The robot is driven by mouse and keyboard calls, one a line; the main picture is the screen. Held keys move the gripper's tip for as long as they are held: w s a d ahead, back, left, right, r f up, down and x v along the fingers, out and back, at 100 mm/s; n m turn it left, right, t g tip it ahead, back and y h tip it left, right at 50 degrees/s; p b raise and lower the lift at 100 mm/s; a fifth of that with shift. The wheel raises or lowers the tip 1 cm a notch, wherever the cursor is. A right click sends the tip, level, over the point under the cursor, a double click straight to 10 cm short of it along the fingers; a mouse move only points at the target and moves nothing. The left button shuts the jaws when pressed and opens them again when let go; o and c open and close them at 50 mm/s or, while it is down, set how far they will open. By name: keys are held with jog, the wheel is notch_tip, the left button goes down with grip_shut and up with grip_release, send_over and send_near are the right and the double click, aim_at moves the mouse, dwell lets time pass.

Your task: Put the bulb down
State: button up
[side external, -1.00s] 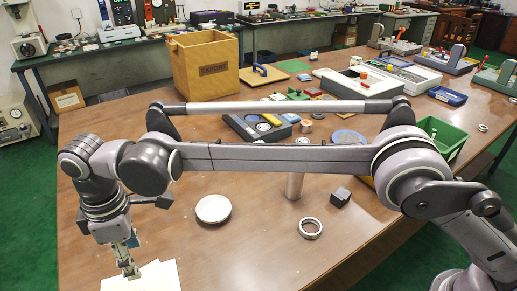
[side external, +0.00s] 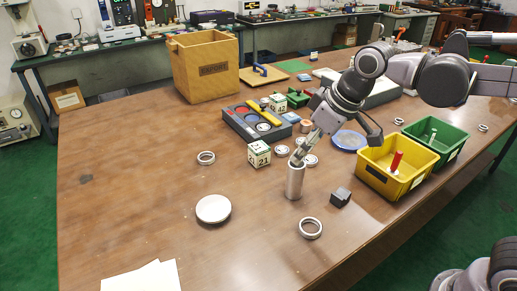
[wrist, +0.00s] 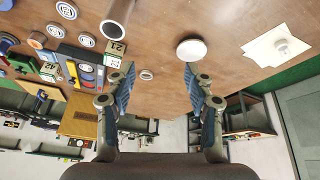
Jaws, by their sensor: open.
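A small pale rounded thing that looks like the bulb (wrist: 284,47) rests on the white sheets of paper (wrist: 268,48) at the right of the wrist view. In the side view the sheets (side external: 145,278) are cut off by the bottom edge, and I see no bulb on the part that shows. My gripper (wrist: 159,70) is open, with nothing between its fingers. In the side view my gripper (side external: 299,157) is far from the sheets, by the top of an upright metal cylinder (side external: 295,183). I cannot tell whether it touches the cylinder.
A round white-topped disc (side external: 213,209), metal rings (side external: 311,228) and a dark block (side external: 340,197) lie around the cylinder. A numbered cube (side external: 259,154) and a grey tray (side external: 254,123) stand behind. Yellow (side external: 385,178) and green (side external: 437,150) bins are right.

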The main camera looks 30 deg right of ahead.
jog(key=s+d+f+m+t, duration=0.1)
jog(key=s+d+f+m, duration=0.1)
jog(key=s+d+f, duration=0.1)
jog(key=s+d+f+m+t+h, duration=0.1)
jog(key=s+d+f+m, duration=0.1)
jog(key=s+d, duration=0.4)
jog(key=shift+s+d+f+m, duration=0.25)
jog(key=shift+d+f+m, duration=0.15)
jog(key=shift+d+f, duration=0.5)
